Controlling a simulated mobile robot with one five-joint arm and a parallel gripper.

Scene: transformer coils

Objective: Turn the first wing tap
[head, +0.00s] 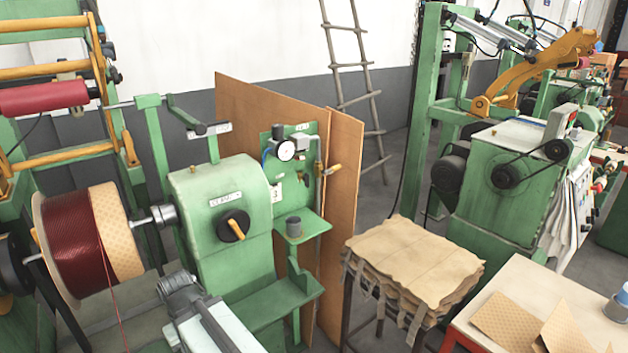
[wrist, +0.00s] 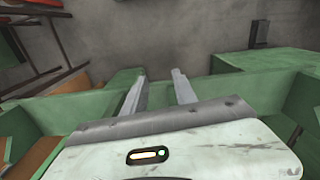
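In the head view, a small tap with a tan handle (head: 331,169) sits on an upright pipe at the right edge of the green gauge panel (head: 290,158). It is the only likely wing tap I can make out, and its exact shape is too small to tell. My gripper (wrist: 159,76) shows in the wrist view with its two grey fingers apart and nothing between them. My arm is low in the head view, in front of the green winding machine (head: 220,200), well below and left of the tap. No tap shows clearly in the wrist view.
A large wire coil (head: 72,245) stands left. Brown boards (head: 343,215) stand behind the panel. A stool with stacked sheets (head: 415,260) stands right. Green beams lie close below my fingers.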

